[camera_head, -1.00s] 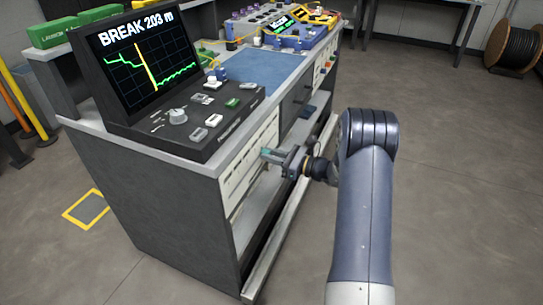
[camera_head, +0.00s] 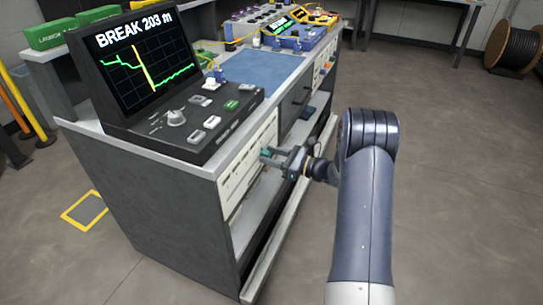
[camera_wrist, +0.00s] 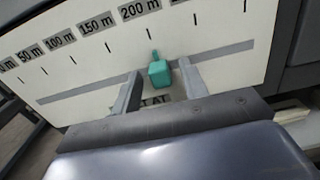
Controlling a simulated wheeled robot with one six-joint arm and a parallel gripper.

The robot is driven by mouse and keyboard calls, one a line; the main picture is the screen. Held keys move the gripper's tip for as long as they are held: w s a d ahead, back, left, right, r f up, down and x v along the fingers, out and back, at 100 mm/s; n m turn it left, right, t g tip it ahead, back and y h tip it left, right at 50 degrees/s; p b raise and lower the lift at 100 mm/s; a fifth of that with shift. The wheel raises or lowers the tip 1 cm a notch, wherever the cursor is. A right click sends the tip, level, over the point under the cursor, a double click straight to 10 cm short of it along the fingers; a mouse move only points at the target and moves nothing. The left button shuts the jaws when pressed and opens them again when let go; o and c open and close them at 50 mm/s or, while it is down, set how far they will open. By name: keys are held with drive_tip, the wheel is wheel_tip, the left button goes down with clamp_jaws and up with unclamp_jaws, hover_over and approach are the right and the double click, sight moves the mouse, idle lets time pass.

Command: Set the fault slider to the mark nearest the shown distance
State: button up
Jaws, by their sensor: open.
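The screen (camera_head: 133,68) on the bench reads "BREAK 203 m" above a green trace with a yellow vertical line. The teal fault slider knob (camera_wrist: 159,73) sits on a slot in the white scale panel (camera_wrist: 75,75). Its pointer lines up with the tick under the 200 m label (camera_wrist: 140,8). My gripper (camera_wrist: 161,80) is open, with one finger on each side of the knob and a visible gap to each. In the head view, my gripper (camera_head: 284,158) is at the bench's front panel, and the knob (camera_head: 265,152) shows small at its tips.
A black console (camera_head: 205,130) with a dial and several buttons stands above the panel. A long rail (camera_head: 290,215) runs low along the bench front. More instruments stand farther along the bench.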

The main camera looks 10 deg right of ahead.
drive_tip(key=p+v, duration=0.1)
drive_tip(key=v, duration=0.9)
drive_tip(key=shift+s+d, duration=0.2)
drive_tip(key=shift+d, duration=0.05)
drive_tip(key=b+x, duration=0.1)
drive_tip(key=x, duration=0.9)
drive_tip(key=shift+w+a, duration=0.1)
drive_tip(key=shift+a, duration=0.1)
drive_tip(key=shift+w+a, duration=0.2)
drive_tip(key=shift+s+a, duration=0.3)
drive_tip(key=shift+s, duration=0.25)
drive_tip(key=shift+r, duration=0.1)
